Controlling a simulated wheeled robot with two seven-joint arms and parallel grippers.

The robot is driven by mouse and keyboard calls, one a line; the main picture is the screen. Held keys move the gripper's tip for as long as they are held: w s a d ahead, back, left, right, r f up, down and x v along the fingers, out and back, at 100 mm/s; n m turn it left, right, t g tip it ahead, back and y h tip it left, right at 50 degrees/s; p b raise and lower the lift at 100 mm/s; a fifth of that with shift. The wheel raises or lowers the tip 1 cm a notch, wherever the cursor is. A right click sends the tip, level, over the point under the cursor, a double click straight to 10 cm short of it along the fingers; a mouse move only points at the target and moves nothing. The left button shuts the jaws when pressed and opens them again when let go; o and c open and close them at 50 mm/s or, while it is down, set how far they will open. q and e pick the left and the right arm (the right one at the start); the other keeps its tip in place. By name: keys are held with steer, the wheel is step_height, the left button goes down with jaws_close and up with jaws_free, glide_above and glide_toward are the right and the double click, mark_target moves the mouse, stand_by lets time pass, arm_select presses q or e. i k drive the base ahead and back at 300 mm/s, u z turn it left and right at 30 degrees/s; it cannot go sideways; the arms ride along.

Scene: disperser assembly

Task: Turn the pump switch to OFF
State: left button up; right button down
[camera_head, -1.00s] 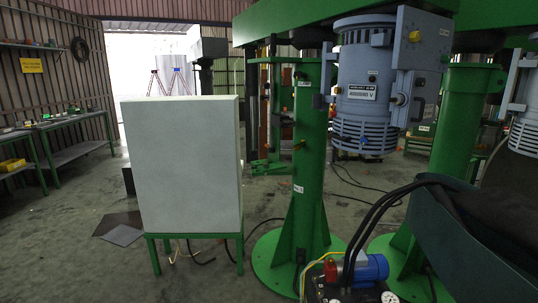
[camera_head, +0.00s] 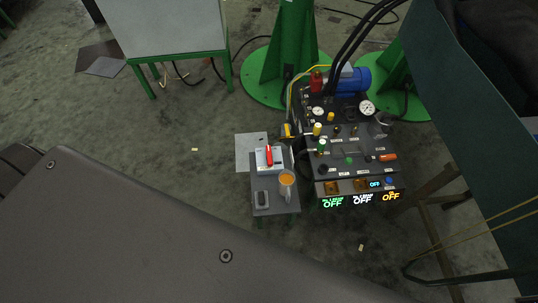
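The dark pump control panel (camera_head: 350,160) stands right of the middle, below the camera, with gauges, knobs and hoses. Its front edge carries glowing displays reading OFF: a green one (camera_head: 333,202), a white one (camera_head: 362,200) and an orange one (camera_head: 391,197). Small orange switches (camera_head: 331,188) sit just above them. A light box with a red lever (camera_head: 269,156) stands on a small side table left of the panel. I cannot tell which control is the pump switch or read its position. Neither gripper is in view.
The small grey table (camera_head: 262,203) also holds an orange-filled mug (camera_head: 286,182) and a small dark object (camera_head: 262,199). A blue motor (camera_head: 354,80) is behind the panel. A dark green sloped sheet (camera_head: 470,130) rises at the right. Bare floor lies to the left.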

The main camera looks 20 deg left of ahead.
mark_target(269, 156)
steer(key=u, duration=0.85)
